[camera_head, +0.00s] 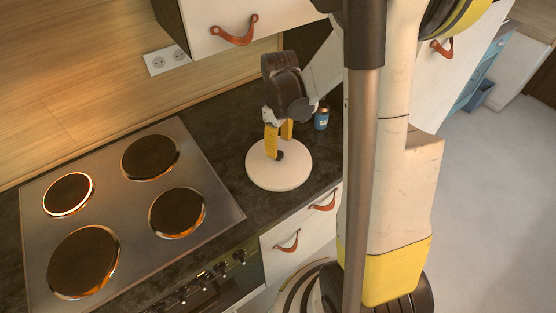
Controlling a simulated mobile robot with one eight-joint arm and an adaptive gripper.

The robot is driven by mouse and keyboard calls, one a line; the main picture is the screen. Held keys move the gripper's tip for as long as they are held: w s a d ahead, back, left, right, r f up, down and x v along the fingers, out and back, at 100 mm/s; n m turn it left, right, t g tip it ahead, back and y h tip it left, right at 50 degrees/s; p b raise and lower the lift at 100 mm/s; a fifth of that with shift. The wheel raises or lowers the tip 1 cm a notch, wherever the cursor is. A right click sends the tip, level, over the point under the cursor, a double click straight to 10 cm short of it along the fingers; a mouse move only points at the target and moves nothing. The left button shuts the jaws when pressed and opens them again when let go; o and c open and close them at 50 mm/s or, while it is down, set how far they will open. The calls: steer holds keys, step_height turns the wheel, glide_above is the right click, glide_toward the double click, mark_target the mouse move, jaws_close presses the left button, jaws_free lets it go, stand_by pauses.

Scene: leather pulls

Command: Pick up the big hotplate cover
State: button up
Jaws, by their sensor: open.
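The big hotplate cover (262,178) is a round, cream-white disc lying flat on the dark countertop, right of the stove. A small dark knob (279,155) shows near its middle. My gripper (278,150) has yellow fingers and points down over the cover, close to the knob. The fingers are apart, one on the left and one farther back on the right. I cannot tell whether either finger touches the knob or the cover.
The steel stove (120,205) with several dark burners fills the left. A small blue can (321,118) stands on the countertop (215,112) just right of my gripper. A white cabinet with leather pulls (234,30) hangs above. A wall socket (167,60) is behind.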

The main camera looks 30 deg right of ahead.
mark_target(279, 153)
step_height(279, 153, down, 5)
steer(key=shift+w+f+b, duration=0.1)
steer(key=shift+b, duration=0.85)
jaws_close()
